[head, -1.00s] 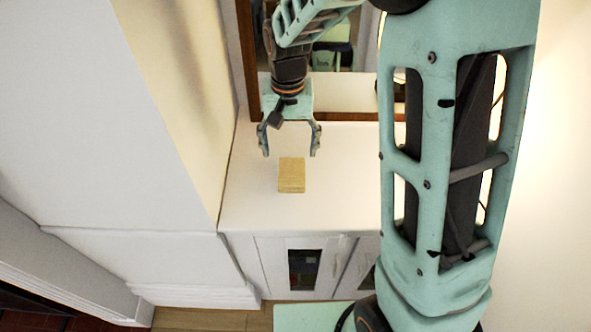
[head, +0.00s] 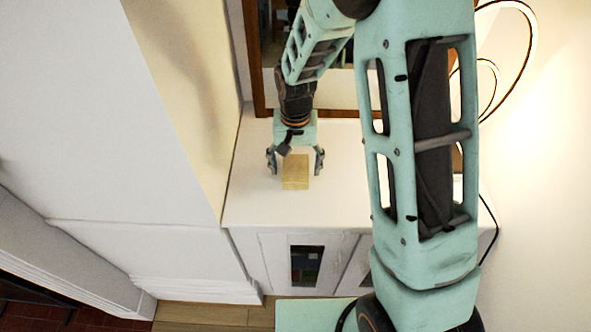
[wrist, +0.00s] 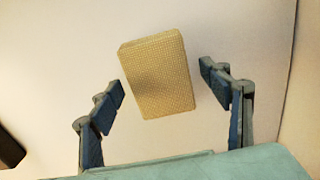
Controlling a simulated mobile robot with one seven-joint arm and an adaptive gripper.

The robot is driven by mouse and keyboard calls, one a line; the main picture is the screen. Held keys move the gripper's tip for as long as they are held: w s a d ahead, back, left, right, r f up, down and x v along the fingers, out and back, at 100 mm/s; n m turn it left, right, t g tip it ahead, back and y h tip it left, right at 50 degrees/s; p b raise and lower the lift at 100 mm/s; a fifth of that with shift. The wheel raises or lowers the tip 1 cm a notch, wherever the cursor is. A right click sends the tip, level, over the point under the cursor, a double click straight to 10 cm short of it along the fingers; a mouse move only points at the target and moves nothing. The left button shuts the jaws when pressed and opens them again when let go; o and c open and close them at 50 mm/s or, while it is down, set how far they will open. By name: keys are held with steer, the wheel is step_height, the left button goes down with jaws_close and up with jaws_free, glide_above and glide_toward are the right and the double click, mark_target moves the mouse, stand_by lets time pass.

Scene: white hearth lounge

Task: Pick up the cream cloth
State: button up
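The cream cloth (head: 295,172) is a small folded, block-like yellowish piece with a woven texture. It lies on the white cabinet top, and in the wrist view the cloth (wrist: 158,76) sits slightly tilted between and beyond the fingers. My gripper (head: 296,170) is open, low over the cabinet, with one finger on each side of the cloth's far part. In the wrist view my gripper (wrist: 166,88) shows a gap between each finger and the cloth. The fingers do not appear to touch it.
The white cabinet (head: 250,207) has clear room around the cloth. A wood-framed mirror (head: 345,90) stands behind it. A white wall block (head: 110,120) rises on the left. A black cable (head: 493,220) hangs by the cabinet's right end. A dark object edge (wrist: 10,150) shows at the wrist view's left.

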mark_target(295, 168)
steer(key=c, duration=1.2)
steer(key=shift+r, duration=0.55)
step_height(295, 168, up, 2)
steer(key=shift+a+r, duration=0.1)
steer(key=shift+r, duration=0.1)
steer(key=s+a+r, duration=0.2)
steer(key=r, duration=0.1)
steer(key=s+a+r, duration=0.1)
steer(key=r, duration=0.1)
steer(key=shift+a+r, duration=0.1)
steer(key=shift+a, duration=0.1)
steer(key=s+a+r, duration=0.1)
steer(key=s+a, duration=0.1)
steer(key=s+a+r, duration=0.3)
steer(key=s+a, duration=0.1)
steer(key=shift+s+a+r+b, duration=0.2)
steer(key=shift+s+a+b, duration=0.1)
steer(key=shift+b, duration=0.1)
